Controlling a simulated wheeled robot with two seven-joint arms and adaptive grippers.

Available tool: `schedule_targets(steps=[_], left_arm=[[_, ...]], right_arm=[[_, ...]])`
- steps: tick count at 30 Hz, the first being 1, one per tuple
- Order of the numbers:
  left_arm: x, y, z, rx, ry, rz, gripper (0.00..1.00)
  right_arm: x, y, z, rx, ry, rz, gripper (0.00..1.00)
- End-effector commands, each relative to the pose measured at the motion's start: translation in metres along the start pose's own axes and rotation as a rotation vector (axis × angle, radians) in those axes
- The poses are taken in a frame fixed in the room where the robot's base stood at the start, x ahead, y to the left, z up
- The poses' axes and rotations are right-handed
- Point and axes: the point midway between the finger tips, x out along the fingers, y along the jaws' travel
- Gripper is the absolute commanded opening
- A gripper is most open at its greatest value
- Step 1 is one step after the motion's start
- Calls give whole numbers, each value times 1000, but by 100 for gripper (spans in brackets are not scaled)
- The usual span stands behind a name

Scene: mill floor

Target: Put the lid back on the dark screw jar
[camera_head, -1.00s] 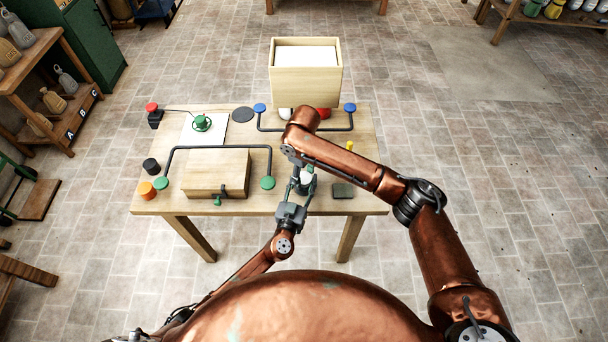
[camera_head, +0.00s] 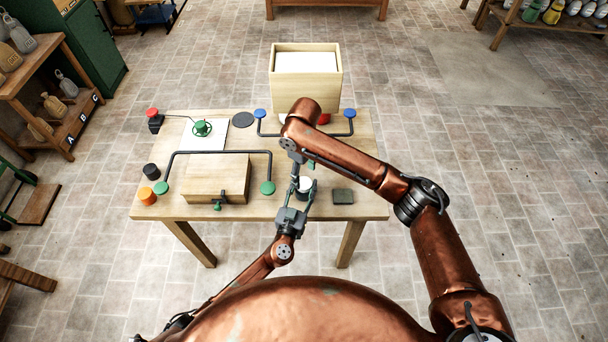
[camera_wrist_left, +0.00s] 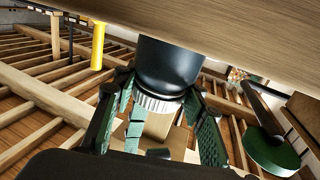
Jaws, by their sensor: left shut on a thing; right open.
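The dark screw jar (camera_head: 304,194) stands upright near the table's front edge, with a pale top showing. In the left wrist view the jar (camera_wrist_left: 168,70) is a smooth dark cylinder with a ribbed silvery-white band. My left gripper (camera_head: 304,187) is shut on it, one finger on each side; its fingers (camera_wrist_left: 165,125) also show in the left wrist view. My right gripper (camera_head: 301,162) is open above and just beyond the jar, mostly hidden by its own arm. I cannot make out the lid for certain.
The wooden table (camera_head: 240,208) carries a wooden box (camera_head: 215,180) under a dark bar with green ends, a dark square pad (camera_head: 343,196), and black (camera_head: 151,171) and orange (camera_head: 147,196) pieces at left. A tall wooden bin (camera_head: 306,88) stands at the back.

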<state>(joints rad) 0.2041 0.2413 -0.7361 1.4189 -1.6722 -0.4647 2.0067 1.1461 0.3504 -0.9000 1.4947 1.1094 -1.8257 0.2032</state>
Motion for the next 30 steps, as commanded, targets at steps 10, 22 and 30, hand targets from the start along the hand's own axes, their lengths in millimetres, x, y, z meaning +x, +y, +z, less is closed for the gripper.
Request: schedule_targets(steps=[10, 22, 30], left_arm=[[-2, -1, 9, 2, -15, 1, 0], [-2, -1, 9, 2, -15, 1, 0], [-2, -1, 9, 2, -15, 1, 0]], right_arm=[[-15, 2, -1, -240, 3, 4, 54], [-34, 0, 0, -597, 1, 0, 54], [-34, 0, 0, -597, 1, 0, 54]])
